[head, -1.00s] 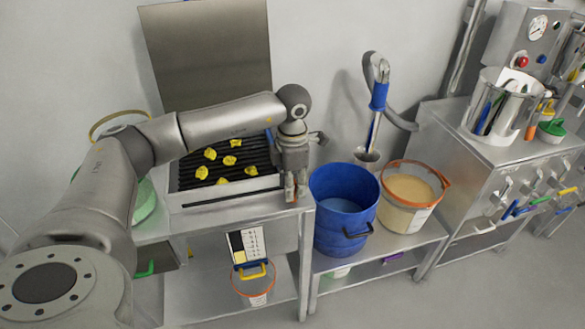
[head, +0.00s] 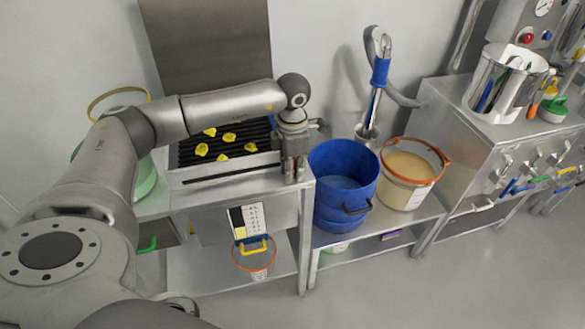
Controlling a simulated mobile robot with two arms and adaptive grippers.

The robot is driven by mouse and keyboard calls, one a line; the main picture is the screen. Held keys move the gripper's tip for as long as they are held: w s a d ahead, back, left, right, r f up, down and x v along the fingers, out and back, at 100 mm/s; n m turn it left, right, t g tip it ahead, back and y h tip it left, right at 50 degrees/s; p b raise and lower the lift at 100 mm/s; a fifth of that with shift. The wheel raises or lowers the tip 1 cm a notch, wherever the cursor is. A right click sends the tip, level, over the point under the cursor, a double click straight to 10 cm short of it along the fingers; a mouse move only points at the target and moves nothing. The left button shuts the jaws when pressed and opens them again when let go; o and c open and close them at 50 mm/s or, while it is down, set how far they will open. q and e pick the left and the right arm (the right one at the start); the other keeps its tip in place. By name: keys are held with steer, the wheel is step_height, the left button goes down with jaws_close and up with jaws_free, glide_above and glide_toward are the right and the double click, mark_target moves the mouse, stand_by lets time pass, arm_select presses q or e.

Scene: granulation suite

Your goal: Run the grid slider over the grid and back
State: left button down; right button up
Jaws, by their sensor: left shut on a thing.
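The grid (head: 187,152) is a dark barred rack with several yellow lumps (head: 228,137) on it, set in a pale metal box (head: 215,172) on the left bench. My left arm reaches across its back part and hides some of it. My left gripper (head: 294,178) points down at the box's front right corner, just right of the grid. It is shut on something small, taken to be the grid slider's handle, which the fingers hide. I cannot make out the slider itself. My right gripper is not in view.
A tall metal panel (head: 205,40) stands behind the grid. A blue bucket (head: 343,160) stands close right of my gripper, beside an orange-rimmed bucket (head: 405,170). A blue-handled tool (head: 380,72) stands upright behind them. A green bucket (head: 146,180) is at left.

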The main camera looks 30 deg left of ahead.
mark_target(191, 198)
arm_select(q)
steer(key=shift+s+a, duration=1.85)
steer(key=shift+s, duration=0.3)
steer(key=shift+s+a+b, duration=0.15)
steer(key=shift+s+a, duration=1.2)
steer(key=shift+s, duration=0.25)
steer(key=shift+s+a+b, duration=0.15)
steer(key=shift+s+a, duration=1.2)
steer(key=shift+s, duration=0.25)
steer(key=shift+s+a+b, duration=0.7)
steer(key=shift+s+a, duration=0.9)
steer(key=shift+s, duration=0.25)
steer(key=shift+s+a+b, duration=0.65)
steer(key=shift+s+a, duration=0.95)
steer(key=shift+s, duration=0.2)
steer(key=shift+s+a+b, duration=0.35)
steer(key=shift+s+a, duration=0.45)
steer(key=shift+s, duration=0.1)
steer(key=shift+w+d, duration=0.1)
